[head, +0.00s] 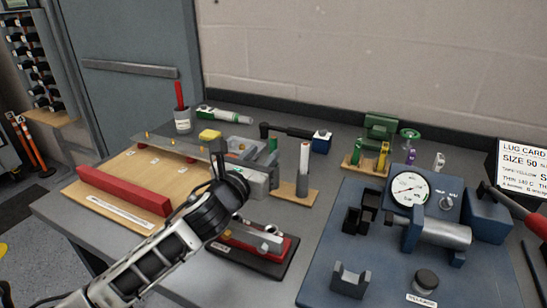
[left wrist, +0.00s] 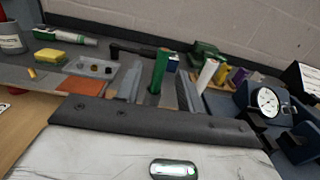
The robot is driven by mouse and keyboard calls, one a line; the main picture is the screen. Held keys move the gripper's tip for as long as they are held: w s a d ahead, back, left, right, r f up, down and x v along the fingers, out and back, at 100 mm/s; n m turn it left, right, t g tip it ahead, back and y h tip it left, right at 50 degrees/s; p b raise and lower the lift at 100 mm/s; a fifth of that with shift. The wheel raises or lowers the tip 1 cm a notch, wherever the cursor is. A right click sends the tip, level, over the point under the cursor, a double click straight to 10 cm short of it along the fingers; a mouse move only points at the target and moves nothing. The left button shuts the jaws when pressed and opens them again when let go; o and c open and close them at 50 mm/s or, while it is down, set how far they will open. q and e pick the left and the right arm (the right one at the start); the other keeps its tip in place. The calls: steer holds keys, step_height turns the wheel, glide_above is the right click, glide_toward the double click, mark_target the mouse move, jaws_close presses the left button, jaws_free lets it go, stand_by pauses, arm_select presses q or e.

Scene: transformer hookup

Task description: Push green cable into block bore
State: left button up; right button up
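The green cable (head: 272,152) stands upright in the head view, just left of a white upright cable and beside the grey metal block (head: 258,183). In the left wrist view the green cable (left wrist: 159,70) shows upright between my two grey fingers. My left gripper (head: 220,162) is at the board's right edge, left of the green cable in the head view. In the left wrist view my left gripper (left wrist: 157,92) has its fingers apart. I cannot tell whether they touch the cable. The block's bore is not clearly visible. My right gripper is not in view.
A wooden board (head: 110,190) carries a long red bar (head: 122,190). The white cable (head: 303,172) stands on a wooden stand. A yellow sponge (head: 210,135) lies behind. A red-and-black fixture (head: 255,245) is in front.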

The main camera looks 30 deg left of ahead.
mark_target(272, 146)
arm_select(q)
steer(key=shift+w+p, duration=0.4)
steer(key=shift+w, duration=2.55)
jaws_close()
